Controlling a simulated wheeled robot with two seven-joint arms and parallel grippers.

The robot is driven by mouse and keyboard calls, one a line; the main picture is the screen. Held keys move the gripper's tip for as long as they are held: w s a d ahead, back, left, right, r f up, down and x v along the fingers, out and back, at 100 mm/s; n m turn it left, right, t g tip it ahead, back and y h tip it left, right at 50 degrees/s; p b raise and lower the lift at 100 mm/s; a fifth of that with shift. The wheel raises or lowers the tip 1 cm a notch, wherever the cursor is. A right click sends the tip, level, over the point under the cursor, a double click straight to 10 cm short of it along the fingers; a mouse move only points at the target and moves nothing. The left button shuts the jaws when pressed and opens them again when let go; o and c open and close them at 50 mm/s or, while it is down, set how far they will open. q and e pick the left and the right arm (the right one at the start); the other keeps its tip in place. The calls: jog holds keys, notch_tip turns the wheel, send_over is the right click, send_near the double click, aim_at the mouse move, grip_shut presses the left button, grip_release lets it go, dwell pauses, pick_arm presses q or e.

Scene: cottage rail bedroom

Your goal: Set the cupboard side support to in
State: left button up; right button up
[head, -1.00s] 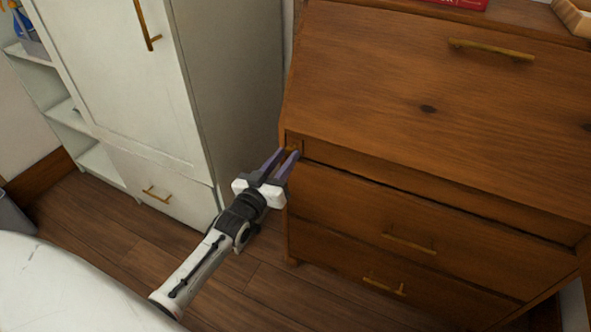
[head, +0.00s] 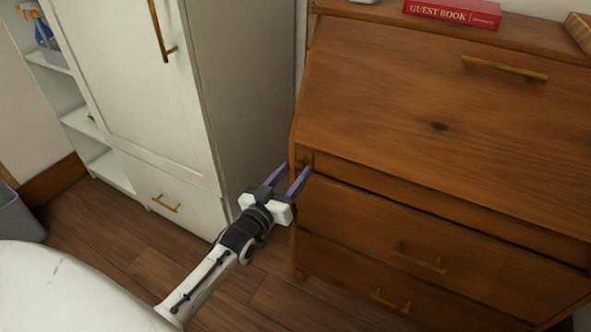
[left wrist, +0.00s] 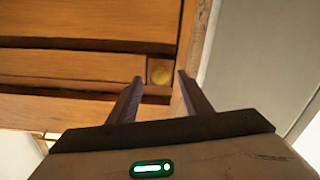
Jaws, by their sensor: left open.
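The brown wooden cupboard (head: 400,110) has a slanted front, closed, with drawers below. At its upper left corner, under the slanted front, is the small end of the side support (head: 305,159). My right gripper is out of view.
A white wardrobe (head: 135,90) stands to the left, with a narrow gap beside the cupboard. A red guest book (head: 452,13) lies on the cupboard top. Brass drawer handles (head: 418,259) stick out below. Wooden floor (head: 120,240) is clear in front of the wardrobe.

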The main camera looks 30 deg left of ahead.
pick_arm(q)
jog(key=s+p, duration=0.1)
jog(key=s, duration=0.7)
jog(key=shift+s+d, duration=0.25)
jog(key=shift+s, duration=0.15)
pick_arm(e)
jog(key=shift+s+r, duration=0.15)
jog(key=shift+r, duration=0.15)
pick_arm(q)
jog(key=s+d+f+m+g+h+p, duration=0.1)
jog(key=s+d+f+g, duration=0.3)
jog(key=s+d, duration=0.4)
jog(key=s+d+f+m+g+h+p, duration=0.2)
jog(key=s+d+f+m+g+p, duration=0.1)
jog(key=s+d, duration=0.6)
jog(key=s+f+m+g, duration=0.1)
jog(key=s+f+g, duration=0.1)
jog(key=s+f, duration=0.1)
jog(key=shift+s+f+h, duration=0.25)
jog(key=shift+h, duration=0.05)
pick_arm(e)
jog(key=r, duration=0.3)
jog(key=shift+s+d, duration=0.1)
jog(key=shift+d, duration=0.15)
pick_arm(q)
jog(key=shift+w, duration=0.1)
